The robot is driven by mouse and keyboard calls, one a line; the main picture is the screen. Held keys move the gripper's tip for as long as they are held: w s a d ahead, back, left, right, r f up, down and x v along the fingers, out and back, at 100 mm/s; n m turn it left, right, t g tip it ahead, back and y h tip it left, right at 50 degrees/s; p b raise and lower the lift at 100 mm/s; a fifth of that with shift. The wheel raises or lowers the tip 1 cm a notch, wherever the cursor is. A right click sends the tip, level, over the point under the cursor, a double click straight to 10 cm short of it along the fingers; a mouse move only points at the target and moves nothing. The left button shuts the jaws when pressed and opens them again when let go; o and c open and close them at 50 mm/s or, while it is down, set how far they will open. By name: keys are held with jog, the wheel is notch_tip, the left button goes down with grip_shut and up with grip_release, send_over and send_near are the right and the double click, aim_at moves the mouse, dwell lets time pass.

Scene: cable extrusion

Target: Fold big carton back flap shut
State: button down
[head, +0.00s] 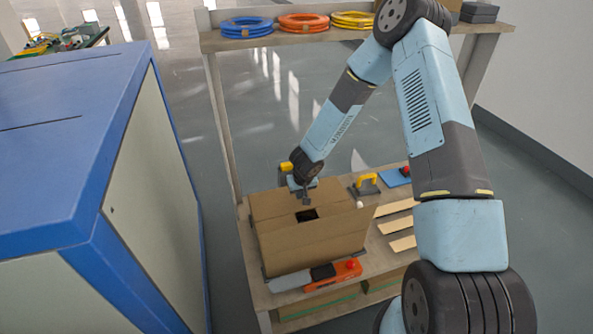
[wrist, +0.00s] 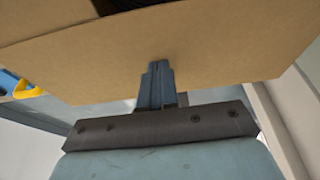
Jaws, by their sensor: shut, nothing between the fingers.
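The big carton (head: 312,252) stands on the lower shelf of a wooden rack in the head view. Its top looks mostly covered by brown flaps, with a small dark opening (head: 307,215) near the middle. My gripper (head: 306,201) points down at the back part of the top, just behind that opening. In the wrist view its shut fingers (wrist: 157,68) lie against or very close to a brown cardboard panel (wrist: 215,55); contact cannot be told for sure. Something dark shows past the panel's far edge (wrist: 125,5). My gripper and wrist hide part of the back flap.
An orange and grey tool (head: 333,275) lies in front of the carton. A yellow-handled tool (head: 365,184) and wooden strips (head: 398,225) lie to its right. Cable coils (head: 304,22) sit on the upper shelf. A blue cabinet (head: 75,150) stands at left.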

jog(key=shift+s+d+f, duration=0.2)
jog(key=shift+s+f, duration=0.25)
jog(key=shift+f, duration=0.25)
jog(key=shift+w, duration=0.1)
jog(key=shift+w+a+r, duration=0.1)
jog(key=shift+w+r, duration=0.4)
jog(key=shift+r, duration=0.2)
notch_tip(320, 180, up, 8)
jog(key=shift+a, duration=0.15)
jog(key=shift+r, duration=0.1)
dwell(0.7)
